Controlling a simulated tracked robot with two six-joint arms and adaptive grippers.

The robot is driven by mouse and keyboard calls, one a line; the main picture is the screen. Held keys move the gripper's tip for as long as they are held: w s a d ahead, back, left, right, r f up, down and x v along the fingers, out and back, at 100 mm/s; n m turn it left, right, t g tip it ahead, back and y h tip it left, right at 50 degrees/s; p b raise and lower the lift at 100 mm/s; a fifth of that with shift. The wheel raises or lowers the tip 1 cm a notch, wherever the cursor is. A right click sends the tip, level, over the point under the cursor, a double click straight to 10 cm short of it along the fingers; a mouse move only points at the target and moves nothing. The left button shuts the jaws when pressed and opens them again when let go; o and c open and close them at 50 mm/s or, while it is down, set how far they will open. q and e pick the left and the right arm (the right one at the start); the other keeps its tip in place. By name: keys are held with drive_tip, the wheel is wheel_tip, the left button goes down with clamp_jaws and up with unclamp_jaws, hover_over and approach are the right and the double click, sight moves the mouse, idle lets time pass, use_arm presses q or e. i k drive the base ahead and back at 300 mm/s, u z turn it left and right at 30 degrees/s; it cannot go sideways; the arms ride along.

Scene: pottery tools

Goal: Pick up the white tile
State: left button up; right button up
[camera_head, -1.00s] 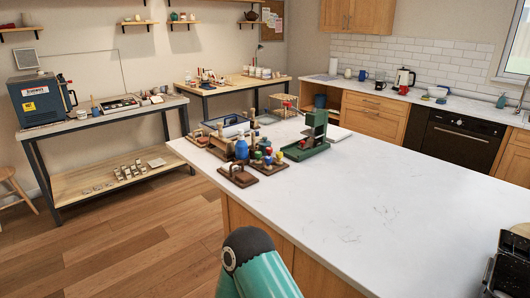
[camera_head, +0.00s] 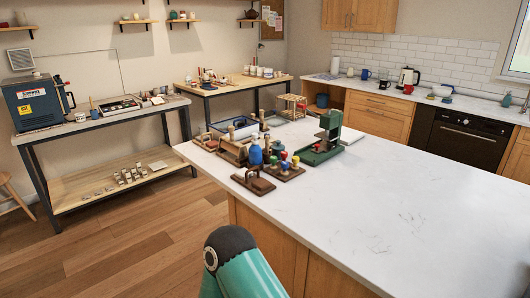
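I cannot tell for certain which thing is the white tile. On the lower shelf of the left workbench lie several small pale pieces (camera_head: 128,175) and a flat pale square (camera_head: 157,166). A flat white slab (camera_head: 349,135) lies on the island behind the green press. Neither gripper shows. Only a teal link of my own arm rises at the bottom centre, apart from the worktop.
The white island worktop (camera_head: 400,210) is mostly bare at the front and right. A green press (camera_head: 325,147), blue bottle (camera_head: 256,155) and brown wooden tools (camera_head: 254,181) crowd its far left. Wooden floor (camera_head: 130,245) is open at left.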

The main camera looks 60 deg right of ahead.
sight(240, 173)
drive_tip(key=u, duration=0.05)
drive_tip(key=i, duration=2.8)
drive_tip(key=z, duration=2.2)
drive_tip(key=i, duration=0.15)
drive_tip(key=z, duration=1.2)
drive_tip(key=k, duration=0.3)
drive_tip(key=z, duration=0.45)
drive_tip(key=i, duration=1.15)
drive_tip(key=u, duration=0.3)
